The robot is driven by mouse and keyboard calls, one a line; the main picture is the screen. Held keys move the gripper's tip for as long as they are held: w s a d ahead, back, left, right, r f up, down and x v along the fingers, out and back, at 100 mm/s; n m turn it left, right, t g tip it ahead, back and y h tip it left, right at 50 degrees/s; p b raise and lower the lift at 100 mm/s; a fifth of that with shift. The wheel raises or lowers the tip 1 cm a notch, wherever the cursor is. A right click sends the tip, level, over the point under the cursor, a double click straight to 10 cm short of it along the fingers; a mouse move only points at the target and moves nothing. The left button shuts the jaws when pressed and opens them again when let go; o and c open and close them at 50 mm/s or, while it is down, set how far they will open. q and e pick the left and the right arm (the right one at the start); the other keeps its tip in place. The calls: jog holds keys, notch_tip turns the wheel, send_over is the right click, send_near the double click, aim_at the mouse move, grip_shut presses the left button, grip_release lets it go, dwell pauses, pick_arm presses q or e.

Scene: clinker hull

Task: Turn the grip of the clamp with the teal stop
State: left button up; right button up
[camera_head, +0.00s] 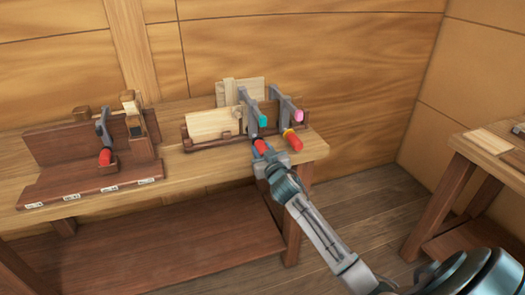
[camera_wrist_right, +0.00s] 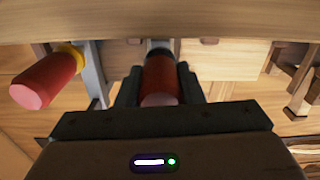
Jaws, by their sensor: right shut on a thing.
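The clamp with the teal stop (camera_head: 262,121) stands at the right part of the bench, its grey bar leaning over pale planks. Its red grip (camera_head: 260,145) points toward me below the bar. My right gripper (camera_head: 262,160) is shut on this red grip, which also shows between the fingers in the right wrist view (camera_wrist_right: 161,80). A second clamp with a pink stop (camera_head: 298,116) stands just to the right. Its red grip with a yellow collar (camera_head: 292,140) is apart from my gripper, and shows at the left in the right wrist view (camera_wrist_right: 48,80). My left gripper is not in view.
A dark wooden rack (camera_head: 88,165) with another red-gripped clamp (camera_head: 104,140) stands on the left of the bench (camera_head: 200,172). Pale planks (camera_head: 210,124) sit in a low frame behind the clamps. Another table (camera_head: 459,145) stands at the right, with open floor between.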

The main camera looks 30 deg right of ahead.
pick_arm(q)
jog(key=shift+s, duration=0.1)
pick_arm(e)
jog(key=shift+r+n+p, duration=0.1)
jog(key=shift+n+p, duration=0.35)
jog(key=shift+n, duration=0.55)
jog(key=n+p, duration=0.1)
jog(key=n, duration=0.3)
jog(key=shift+p, duration=0.3)
pick_arm(q)
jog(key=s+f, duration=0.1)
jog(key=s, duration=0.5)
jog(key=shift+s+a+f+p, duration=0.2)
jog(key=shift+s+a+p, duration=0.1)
jog(key=shift+p, duration=0.1)
pick_arm(e)
jog(key=shift+d+n, duration=0.1)
jog(key=shift+n, duration=1)
jog(key=o, duration=1)
